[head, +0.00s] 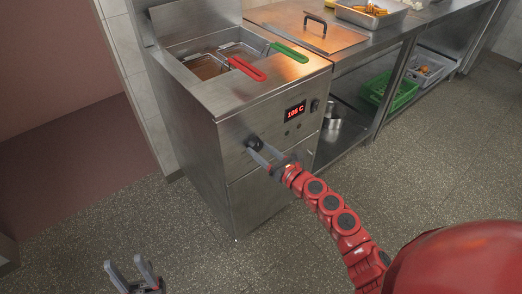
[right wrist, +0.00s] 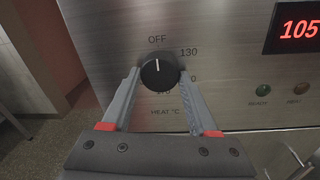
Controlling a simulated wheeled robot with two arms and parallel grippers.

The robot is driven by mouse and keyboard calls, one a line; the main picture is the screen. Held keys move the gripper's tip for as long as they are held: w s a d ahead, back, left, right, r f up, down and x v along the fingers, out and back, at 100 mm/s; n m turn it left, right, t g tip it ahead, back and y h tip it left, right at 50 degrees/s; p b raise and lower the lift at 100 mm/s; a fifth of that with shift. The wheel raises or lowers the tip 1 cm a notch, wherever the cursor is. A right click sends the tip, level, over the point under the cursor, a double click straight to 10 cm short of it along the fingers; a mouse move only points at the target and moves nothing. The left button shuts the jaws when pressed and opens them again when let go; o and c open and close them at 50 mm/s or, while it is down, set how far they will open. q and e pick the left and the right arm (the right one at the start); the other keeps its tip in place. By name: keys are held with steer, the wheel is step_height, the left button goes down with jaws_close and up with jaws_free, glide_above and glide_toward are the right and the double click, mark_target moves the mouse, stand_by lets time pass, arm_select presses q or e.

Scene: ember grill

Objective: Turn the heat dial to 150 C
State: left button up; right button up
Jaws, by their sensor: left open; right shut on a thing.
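The heat dial (right wrist: 158,78) is a round black knob on the fryer's steel front panel, with its white mark pointing up toward OFF. In the right wrist view 130 is readable at its upper right; the labels lower down are partly hidden. My right gripper (right wrist: 160,88) is shut on the dial, one finger on each side. In the head view the dial (head: 254,143) shows at the tips of the right gripper (head: 262,152). The red display (right wrist: 298,30) reads about 105 C. My left gripper (head: 135,270) is open and empty, low at the left above the floor.
The fryer (head: 205,160) holds two baskets with a red handle (head: 247,69) and a green handle (head: 289,52). Two small indicator lights (right wrist: 264,90) sit under the display. A steel counter (head: 395,38) stands to the right. The floor in front is clear.

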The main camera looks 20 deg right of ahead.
steer(key=shift+c, duration=1.4)
steer(key=shift+m, duration=0.3)
